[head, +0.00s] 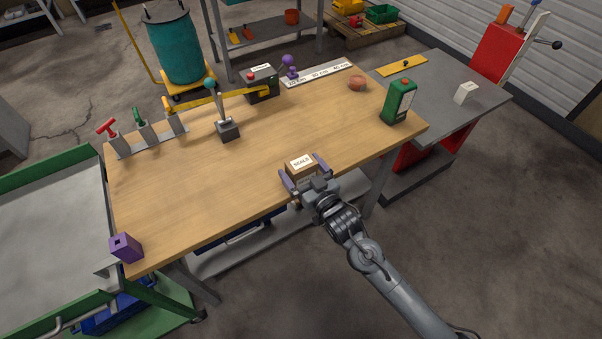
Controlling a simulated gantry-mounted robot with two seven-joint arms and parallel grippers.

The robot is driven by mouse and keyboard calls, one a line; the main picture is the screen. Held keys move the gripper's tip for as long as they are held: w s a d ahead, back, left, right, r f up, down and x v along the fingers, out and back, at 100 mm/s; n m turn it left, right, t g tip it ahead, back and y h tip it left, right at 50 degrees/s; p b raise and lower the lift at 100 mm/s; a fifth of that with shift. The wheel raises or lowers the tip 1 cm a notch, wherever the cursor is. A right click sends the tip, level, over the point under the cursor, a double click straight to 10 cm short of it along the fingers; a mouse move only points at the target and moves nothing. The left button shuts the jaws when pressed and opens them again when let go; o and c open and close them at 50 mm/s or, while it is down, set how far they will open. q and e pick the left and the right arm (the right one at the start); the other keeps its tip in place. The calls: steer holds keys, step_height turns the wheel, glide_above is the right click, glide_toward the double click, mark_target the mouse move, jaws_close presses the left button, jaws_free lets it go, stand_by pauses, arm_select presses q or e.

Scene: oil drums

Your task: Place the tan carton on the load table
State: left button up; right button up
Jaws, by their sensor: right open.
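The tan carton (302,167), with a white label reading SEALS on top, sits at the front edge of the wooden workbench (200,190). My right gripper (306,174) is at the carton, with one finger on each side of it. Its jaws are open, and the gripper hides part of the carton's near side. A grey-topped table (450,105) with a red upright stands to the right of the bench; it looks like the load table. My left gripper is not in view.
On the grey top are a white block (465,93) and a yellow strip (402,66). A green device (398,102) stands at the bench's right end, near a brown lump (357,83). A lever (226,125) and purple block (126,248) are further left. The grey top's middle is clear.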

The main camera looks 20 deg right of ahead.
mark_target(304, 162)
steer(key=shift+w, duration=0.25)
steer(key=shift+s, duration=0.1)
steer(key=shift+c, duration=0.3)
steer(key=c, duration=1)
steer(key=shift+r+p, duration=0.4)
steer(key=shift+r, duration=0.45)
steer(key=r, duration=0.1)
steer(key=r+p, duration=0.1)
steer(key=r, duration=0.1)
steer(key=shift+s+d+r+p, duration=0.1)
steer(key=shift+s+d+p, duration=0.05)
steer(key=shift+d+p, duration=0.15)
steer(key=shift+s+d+r+p, duration=0.65)
steer(key=shift+s+d+r, duration=0.45)
steer(key=shift+d, duration=0.3)
steer(key=shift+s+d+r+p, duration=0.6)
steer(key=shift+s+d+r, duration=0.35)
steer(key=shift+s+d, duration=0.4)
steer(key=shift+s+d+r+p, duration=0.65)
steer(key=shift+s+d+r, duration=0.4)
steer(key=shift+d, duration=0.4)
